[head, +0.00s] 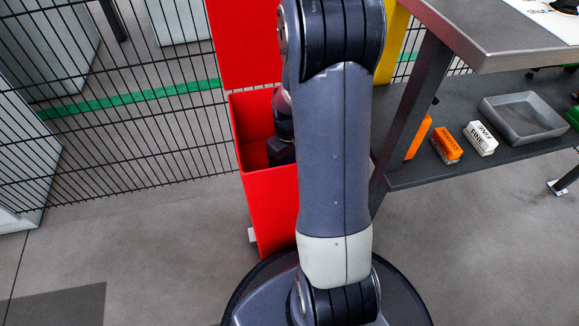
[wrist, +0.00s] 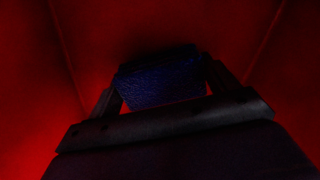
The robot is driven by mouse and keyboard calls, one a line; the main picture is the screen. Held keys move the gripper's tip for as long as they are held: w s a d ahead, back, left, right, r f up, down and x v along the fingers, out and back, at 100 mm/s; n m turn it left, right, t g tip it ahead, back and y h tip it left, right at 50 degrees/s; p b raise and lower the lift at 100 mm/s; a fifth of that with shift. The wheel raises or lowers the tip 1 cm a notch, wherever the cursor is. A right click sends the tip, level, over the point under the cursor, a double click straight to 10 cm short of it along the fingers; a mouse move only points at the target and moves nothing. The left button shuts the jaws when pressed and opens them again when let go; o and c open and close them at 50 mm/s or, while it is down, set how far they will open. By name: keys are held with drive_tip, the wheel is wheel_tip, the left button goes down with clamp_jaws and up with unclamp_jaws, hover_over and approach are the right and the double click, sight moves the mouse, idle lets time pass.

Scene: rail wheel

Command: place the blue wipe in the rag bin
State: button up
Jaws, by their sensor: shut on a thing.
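The blue wipe (wrist: 162,80) is in the wrist view, dark in the shade, held between the two fingers of my gripper (wrist: 165,88). Red walls surround it on the sides, so it is inside the red rag bin (wrist: 40,60). In the head view the rag bin (head: 268,205) is a tall red box with its lid up, left of and behind my arm. My wrist reaches down into its opening. The fingers and the wipe are hidden there in the head view. I cannot tell how far the wipe is above the bin's floor.
A black wire fence (head: 130,110) stands behind the bin. To the right is a grey workbench (head: 500,30) with a lower shelf (head: 425,170). The shelf holds an orange block (head: 447,145), a white block labelled FINE (head: 480,138) and a grey tray (head: 523,117). Floor at left is clear.

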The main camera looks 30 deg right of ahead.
sight(290, 160)
drive_tip(key=shift+f, duration=0.55)
drive_tip(key=shift+f, duration=0.15)
drive_tip(key=o, duration=0.9)
wheel_tip(290, 160, up, 12)
drive_tip(key=p, duration=0.5)
drive_tip(key=shift+p, duration=0.4)
